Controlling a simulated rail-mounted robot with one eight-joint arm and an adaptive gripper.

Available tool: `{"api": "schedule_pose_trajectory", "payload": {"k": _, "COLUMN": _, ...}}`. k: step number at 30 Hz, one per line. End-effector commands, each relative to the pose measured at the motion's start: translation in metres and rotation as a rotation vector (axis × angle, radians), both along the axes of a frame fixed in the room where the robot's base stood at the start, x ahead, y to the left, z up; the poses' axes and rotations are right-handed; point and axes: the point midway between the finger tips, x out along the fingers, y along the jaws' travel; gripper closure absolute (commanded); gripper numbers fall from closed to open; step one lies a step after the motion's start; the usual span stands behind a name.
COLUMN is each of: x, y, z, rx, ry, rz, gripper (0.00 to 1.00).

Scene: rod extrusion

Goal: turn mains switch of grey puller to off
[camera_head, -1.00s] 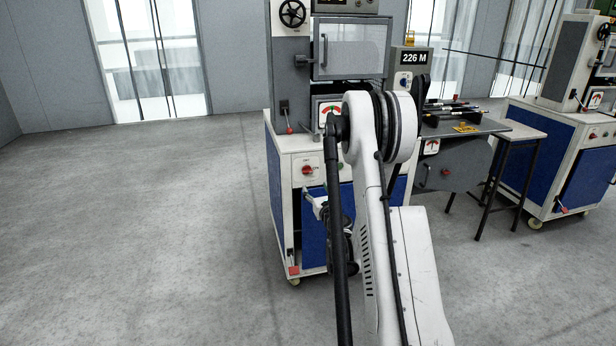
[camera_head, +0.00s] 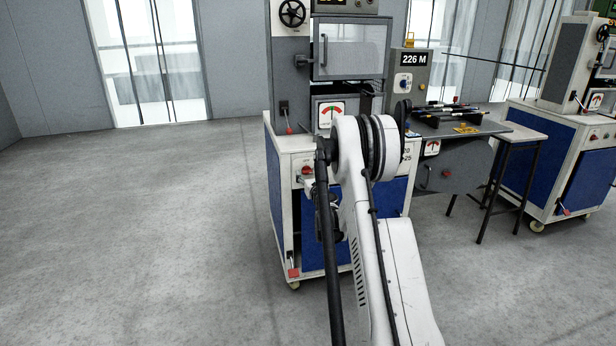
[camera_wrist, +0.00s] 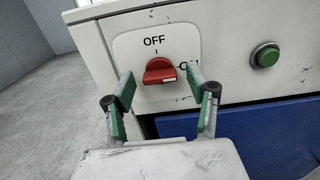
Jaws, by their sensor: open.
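The red mains switch (camera_wrist: 158,70) sits on a white plate on the puller's light front panel, in the wrist view. Its handle lies roughly level, with a white mark at its right end, towards the partly hidden ON label. The OFF label (camera_wrist: 154,40) is above it. My gripper (camera_wrist: 160,80) is open, with one green-and-grey finger on each side of the handle. I cannot tell whether either finger touches it. In the head view the switch (camera_head: 306,170) shows small on the front of the grey puller (camera_head: 290,80); my gripper is largely hidden behind my arm there.
A green button (camera_wrist: 265,55) is right of the switch, above a blue panel (camera_wrist: 240,140). A small red pedal (camera_head: 293,272) is low on the cabinet. A side table (camera_head: 525,133) and another machine (camera_head: 575,150) stand to the right. The floor at left is clear.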

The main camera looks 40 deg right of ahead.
Motion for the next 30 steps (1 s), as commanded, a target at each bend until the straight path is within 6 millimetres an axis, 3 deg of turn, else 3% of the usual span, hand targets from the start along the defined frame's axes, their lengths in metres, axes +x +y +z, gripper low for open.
{"api": "schedule_pose_trajectory", "payload": {"k": 11, "x": 0.0060, "y": -0.0027, "z": 0.0004, "rx": 0.000, "ry": 0.000, "rz": 0.000, "gripper": 0.48}}
{"api": "schedule_pose_trajectory", "payload": {"k": 22, "x": 0.0058, "y": -0.0025, "z": 0.0003, "rx": 0.000, "ry": 0.000, "rz": 0.000, "gripper": 0.93}}
{"api": "schedule_pose_trajectory", "payload": {"k": 30, "x": 0.0056, "y": -0.0026, "z": 0.0000, "rx": -0.029, "ry": 0.014, "rz": 0.000, "gripper": 0.93}}
